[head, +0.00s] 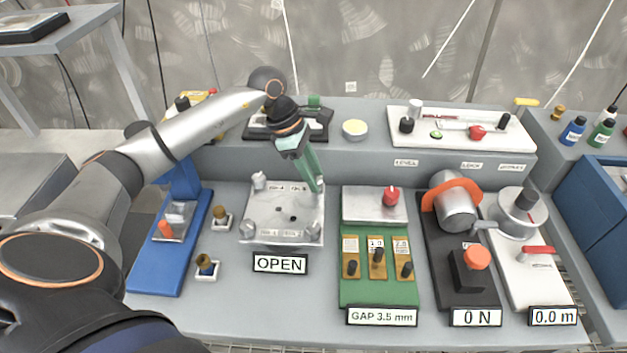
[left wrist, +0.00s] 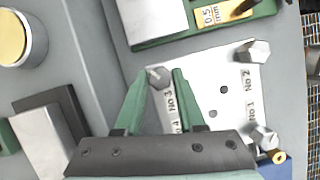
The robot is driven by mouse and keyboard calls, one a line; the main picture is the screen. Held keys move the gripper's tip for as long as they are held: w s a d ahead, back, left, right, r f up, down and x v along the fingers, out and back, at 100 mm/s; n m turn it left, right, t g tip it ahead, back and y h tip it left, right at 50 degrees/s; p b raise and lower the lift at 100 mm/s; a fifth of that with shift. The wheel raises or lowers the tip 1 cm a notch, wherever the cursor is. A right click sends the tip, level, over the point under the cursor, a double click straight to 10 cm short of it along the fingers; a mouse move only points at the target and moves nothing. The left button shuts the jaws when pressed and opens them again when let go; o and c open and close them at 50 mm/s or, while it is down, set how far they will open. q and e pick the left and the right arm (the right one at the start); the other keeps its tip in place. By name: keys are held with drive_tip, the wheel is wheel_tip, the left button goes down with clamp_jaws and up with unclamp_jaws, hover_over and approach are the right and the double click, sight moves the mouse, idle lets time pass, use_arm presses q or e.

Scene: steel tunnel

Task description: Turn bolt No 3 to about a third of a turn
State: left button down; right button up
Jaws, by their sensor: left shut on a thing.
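The steel plate (head: 266,206) carries hexagonal bolts at its corners, with labels stamped beside them; a sign reading OPEN (head: 280,264) is in front. My left gripper (head: 318,187) reaches down to the plate's far right corner and is shut on bolt No 3 (left wrist: 158,75). In the left wrist view the two green fingers (left wrist: 160,78) stand on either side of the bolt head, beside the label No 3. Bolt No 2 (left wrist: 254,51) and bolt No 1 (left wrist: 264,137) stand clear. Bolt No 4 (head: 259,181) shows in the head view. My right gripper is not in view.
Right of the plate is a green gauge board (head: 380,293) with brass tags and a red knob (head: 391,196). Farther right are a black press unit (head: 457,205) and a white unit with a red lever (head: 538,251). A blue stand (head: 158,277) is left.

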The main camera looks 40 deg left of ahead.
use_arm(q)
drive_tip(key=shift+w+m+g+b, duration=0.15)
drive_tip(key=shift+m+g+b, duration=0.25)
drive_tip(key=shift+m, duration=0.6)
drive_tip(key=m+g+b, duration=0.1)
drive_tip(key=m, duration=0.1)
drive_tip(key=shift+m, duration=0.3)
drive_tip(key=shift+w+m+g+b, duration=0.1)
drive_tip(key=shift+m+g+b, duration=0.2)
drive_tip(key=shift+m+b, duration=0.5)
drive_tip(key=shift+m+g, duration=0.4)
drive_tip(key=shift+m, duration=0.7)
drive_tip(key=m+g+b, duration=0.1)
drive_tip(key=m, duration=0.2)
drive_tip(key=shift+w+y, duration=0.1)
drive_tip(key=shift+y, duration=0.2)
drive_tip(key=shift+m+b, duration=0.4)
drive_tip(key=shift+m, duration=0.4)
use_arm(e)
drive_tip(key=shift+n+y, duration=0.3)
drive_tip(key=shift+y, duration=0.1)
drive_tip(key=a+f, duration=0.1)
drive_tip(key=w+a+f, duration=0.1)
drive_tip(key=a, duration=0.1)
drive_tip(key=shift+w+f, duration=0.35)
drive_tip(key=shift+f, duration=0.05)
use_arm(q)
drive_tip(key=shift+g+y, duration=0.3)
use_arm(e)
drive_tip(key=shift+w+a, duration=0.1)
